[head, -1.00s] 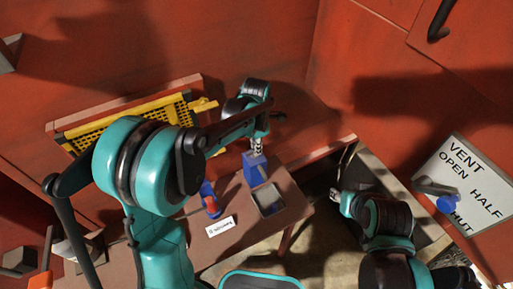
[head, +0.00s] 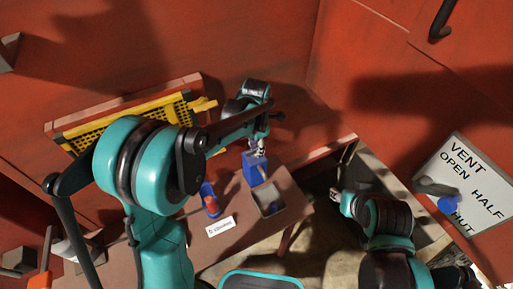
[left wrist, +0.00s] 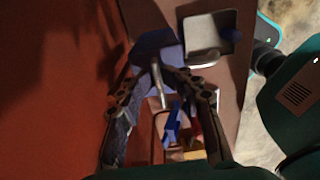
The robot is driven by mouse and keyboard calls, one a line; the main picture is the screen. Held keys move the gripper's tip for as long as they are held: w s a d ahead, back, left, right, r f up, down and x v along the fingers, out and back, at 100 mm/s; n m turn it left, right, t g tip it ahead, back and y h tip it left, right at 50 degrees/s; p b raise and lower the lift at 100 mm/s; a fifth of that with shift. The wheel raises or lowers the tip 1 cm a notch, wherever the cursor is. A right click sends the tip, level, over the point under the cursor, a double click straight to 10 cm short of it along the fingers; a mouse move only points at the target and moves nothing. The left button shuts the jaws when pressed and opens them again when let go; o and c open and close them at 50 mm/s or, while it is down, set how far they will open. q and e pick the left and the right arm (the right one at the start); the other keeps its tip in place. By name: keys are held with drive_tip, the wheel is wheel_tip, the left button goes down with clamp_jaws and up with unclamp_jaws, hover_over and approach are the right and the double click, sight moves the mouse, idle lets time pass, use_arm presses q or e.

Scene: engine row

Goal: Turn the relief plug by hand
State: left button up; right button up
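A blue block (head: 253,170) stands on the brown bench near the red wall. The left wrist view shows its blue top (left wrist: 158,42) and a thin silver stem (left wrist: 157,82), which I take to be part of the relief plug. My left gripper (head: 260,150) is over the block, and its fingers partly hide the top. In the left wrist view the two fingers of this gripper (left wrist: 164,78) are spread on either side of the stem, with gaps showing. My right gripper (head: 337,196) is away to the right over the gap beside the bench; its fingers are too small to judge.
An open tray (head: 281,204) sits beside the block. A red and blue item (head: 211,204) and a white label (head: 220,226) lie nearby. A yellow perforated rack (head: 85,137) leans by the wall. A vent placard (head: 485,205) with a blue-knobbed lever is at right.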

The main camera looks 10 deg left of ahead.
use_arm(q)
drive_tip(key=shift+a+r, duration=0.1)
drive_tip(key=shift+r, duration=0.05)
drive_tip(key=shift+r, duration=0.3)
wheel_tip(320, 180, up, 11)
drive_tip(key=shift+r, duration=0.15)
idle(0.7)
